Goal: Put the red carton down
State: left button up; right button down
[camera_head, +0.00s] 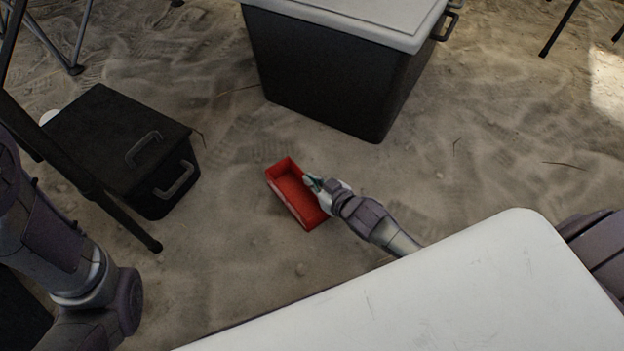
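The red carton (283,178) is an open-topped, empty-looking box in the middle of the camera_head view, over the sandy floor. My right gripper (314,186) reaches in from the right and is shut on the carton's right side wall. The fingertips are small and partly hidden against the rim. I cannot tell whether the carton's underside touches the sand. My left arm shows at the left edge, but its gripper is out of view.
A black case (115,135) with handles sits on the left. A large dark bin (330,75) with a pale lid stands behind the carton. A white tabletop (470,290) fills the lower right. Dark stand legs cross the left side. Sand around the carton is clear.

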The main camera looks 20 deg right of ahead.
jog(key=shift+f, duration=0.2)
jog(key=c, duration=1.2)
grip_release()
jog(key=shift+c, duration=0.2)
